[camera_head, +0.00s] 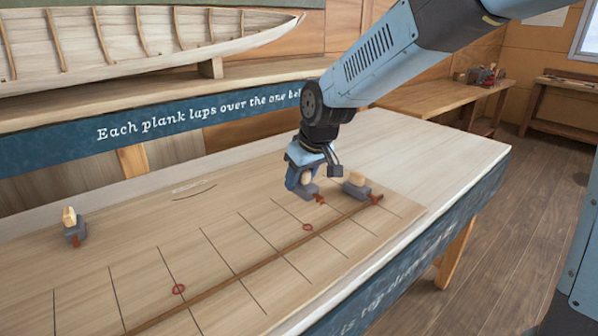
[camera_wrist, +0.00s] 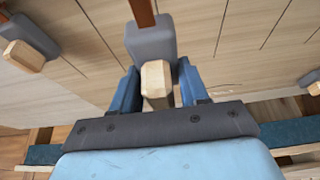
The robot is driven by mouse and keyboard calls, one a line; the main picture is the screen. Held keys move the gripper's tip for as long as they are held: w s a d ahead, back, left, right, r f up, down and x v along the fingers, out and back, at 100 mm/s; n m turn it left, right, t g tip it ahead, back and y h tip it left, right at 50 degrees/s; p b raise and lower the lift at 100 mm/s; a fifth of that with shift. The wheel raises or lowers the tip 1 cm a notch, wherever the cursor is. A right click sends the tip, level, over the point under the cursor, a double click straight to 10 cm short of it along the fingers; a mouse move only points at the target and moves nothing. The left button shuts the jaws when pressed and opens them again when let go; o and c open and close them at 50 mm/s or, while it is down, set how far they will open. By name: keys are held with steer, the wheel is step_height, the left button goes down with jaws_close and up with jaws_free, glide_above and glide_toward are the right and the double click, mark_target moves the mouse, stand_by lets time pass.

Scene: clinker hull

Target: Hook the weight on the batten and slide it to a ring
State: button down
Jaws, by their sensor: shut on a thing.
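My gripper (camera_head: 303,180) is shut on the wooden knob of a grey weight (camera_wrist: 151,38). The held weight's red-brown hook (camera_head: 320,199) points toward the batten (camera_head: 258,266) and appears apart from it. I cannot tell how high the weight is above the board. The batten is a long thin brown strip lying diagonally across the ruled lines. One red ring (camera_head: 307,227) is beside the batten near my gripper; another red ring (camera_head: 178,289) is farther left. A second weight (camera_head: 356,187) stands right of my gripper, its hook at the batten's far end.
A third weight (camera_head: 72,230) stands at the board's left, away from the batten. A small curved mark (camera_head: 193,187) lies on the board behind. A model hull (camera_head: 140,40) stands on a shelf behind the bench.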

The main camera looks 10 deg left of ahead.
mark_target(298, 191)
steer(key=shift+s+a+f, duration=0.1)
steer(key=shift+a+f, duration=0.1)
steer(key=shift+f, duration=3.45)
steer(key=shift+s, duration=0.1)
steer(key=shift+f, duration=0.5)
steer(key=shift+w+a, duration=1.2)
steer(key=shift+a, duration=0.15)
steer(key=shift+f, duration=0.15)
steer(key=shift+c, duration=2.4)
jaws_free()
